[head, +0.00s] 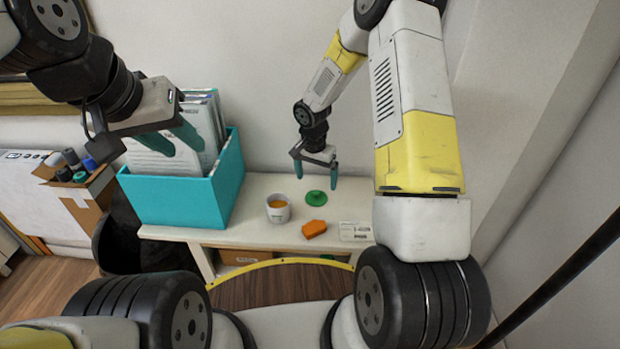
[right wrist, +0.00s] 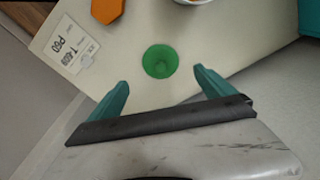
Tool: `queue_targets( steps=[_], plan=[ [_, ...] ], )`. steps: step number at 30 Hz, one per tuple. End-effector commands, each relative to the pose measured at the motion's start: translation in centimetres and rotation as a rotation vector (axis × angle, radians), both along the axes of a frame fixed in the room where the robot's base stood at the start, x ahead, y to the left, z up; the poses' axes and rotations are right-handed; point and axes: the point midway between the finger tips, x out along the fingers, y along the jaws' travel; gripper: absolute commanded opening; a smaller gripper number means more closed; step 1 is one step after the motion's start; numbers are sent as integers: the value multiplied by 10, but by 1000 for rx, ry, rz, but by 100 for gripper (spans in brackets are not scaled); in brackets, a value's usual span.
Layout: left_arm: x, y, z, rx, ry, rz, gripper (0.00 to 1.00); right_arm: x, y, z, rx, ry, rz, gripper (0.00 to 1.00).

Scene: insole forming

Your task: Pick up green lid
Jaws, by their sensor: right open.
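The green lid (head: 316,198) is a small round piece lying on the white shelf top (head: 262,186). In the right wrist view the green lid (right wrist: 160,61) lies just beyond the gap between my fingertips. My right gripper (head: 317,172) is open and empty above the lid, its fingers pointing down; it also shows in the right wrist view (right wrist: 162,80). My left gripper (head: 182,146) is in front of the teal file box at the left, its teal fingers apart and nothing between them.
A white cup (head: 278,209) with orange contents stands left of the lid. An orange block (head: 314,229) and a printed label card (head: 355,231) lie nearer the front edge. The teal box (head: 170,200) of papers fills the left end. A wall is behind.

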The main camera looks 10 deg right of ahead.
Motion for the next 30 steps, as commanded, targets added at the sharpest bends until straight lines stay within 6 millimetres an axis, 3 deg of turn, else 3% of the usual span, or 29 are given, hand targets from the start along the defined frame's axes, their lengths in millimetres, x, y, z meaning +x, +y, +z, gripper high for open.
queue_targets(
  steps=[14,23,30],
  plan=[
    [0,0,0,0,0,0,36,6,-2,-63,0,2,1,94],
    [0,0,0,0,0,0,36,7,-2,-68,0,0,-1,94],
    [0,0,0,0,0,0,36,7,-2,-68,0,0,0,49]
  ],
)
